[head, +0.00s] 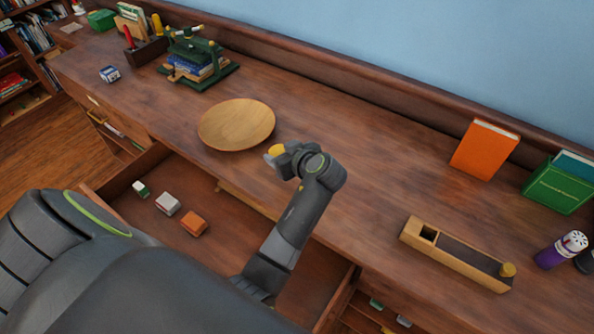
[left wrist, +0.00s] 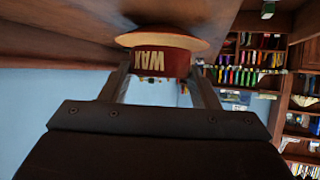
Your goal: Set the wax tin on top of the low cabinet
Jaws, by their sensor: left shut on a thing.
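The wax tin (left wrist: 160,62) is a red round tin with the word WAX, seen upside down in the left wrist view between my fingers. In the head view only its yellow part (head: 275,151) shows at the fingertips. My left gripper (head: 283,153) is shut on it, over or close to the front part of the long wood cabinet top (head: 345,165). The gap between tin and wood is hard to judge. The gripper hides much of the tin. My right gripper is not in view.
A round wooden plate (head: 237,124) lies just left of the tin. An open drawer (head: 150,215) below holds several small boxes. The top's middle is clear.

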